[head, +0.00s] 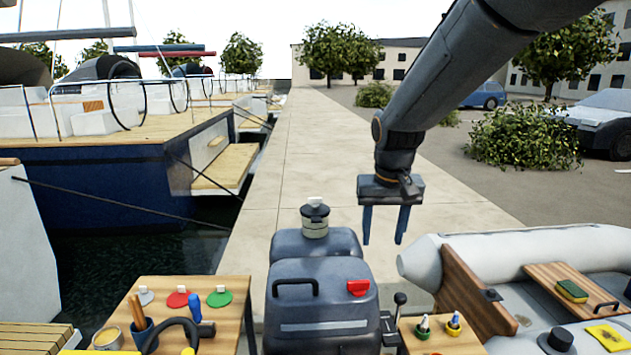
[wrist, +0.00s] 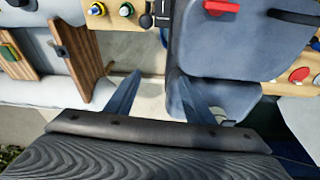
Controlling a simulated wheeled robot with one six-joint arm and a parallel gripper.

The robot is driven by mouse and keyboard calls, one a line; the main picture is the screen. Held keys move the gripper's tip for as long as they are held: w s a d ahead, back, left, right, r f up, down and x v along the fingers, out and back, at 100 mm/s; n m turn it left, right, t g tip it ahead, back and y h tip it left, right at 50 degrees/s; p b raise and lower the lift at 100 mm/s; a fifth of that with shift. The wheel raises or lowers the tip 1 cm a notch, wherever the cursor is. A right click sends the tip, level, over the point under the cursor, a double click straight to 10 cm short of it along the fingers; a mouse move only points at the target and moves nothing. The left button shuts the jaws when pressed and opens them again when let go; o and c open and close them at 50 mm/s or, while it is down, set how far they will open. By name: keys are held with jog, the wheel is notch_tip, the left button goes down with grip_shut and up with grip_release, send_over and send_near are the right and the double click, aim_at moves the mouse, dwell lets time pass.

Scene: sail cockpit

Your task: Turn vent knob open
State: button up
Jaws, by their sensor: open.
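A cap with a black knob and a small white tab on top (head: 315,212), apparently the vent knob, stands upright on the rear grey-blue casing (head: 345,242). In the wrist view the casing (wrist: 212,86) is below my gripper; a pale round part, probably the same cap, is partly hidden behind a finger. My gripper (head: 383,240) is open and empty, fingers pointing down, to the right of the knob and apart from it. In the wrist view its two fingertips (wrist: 161,77) are spread with nothing between them.
The front casing (head: 320,300) has a black handle and a red lever (head: 358,287). A left table (head: 240,287) holds red, green and grey discs, a hammer and a tool cup. A small right table (head: 440,344) holds bottles. An inflatable boat (head: 500,252) lies right. The quay behind is clear.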

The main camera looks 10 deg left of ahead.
jog(key=n+t+p, duration=0.1)
jog(key=p, duration=0.2)
send_near(315, 198)
jog(key=d, duration=0.1)
jog(key=shift+t+y, duration=0.3)
jog(key=shift+y, duration=0.2)
jog(key=p+x, duration=0.2)
jog(key=x, duration=0.6)
jog(key=shift+a+f, duration=0.15)
jog(key=c, duration=1)
jog(key=shift+c, duration=0.2)
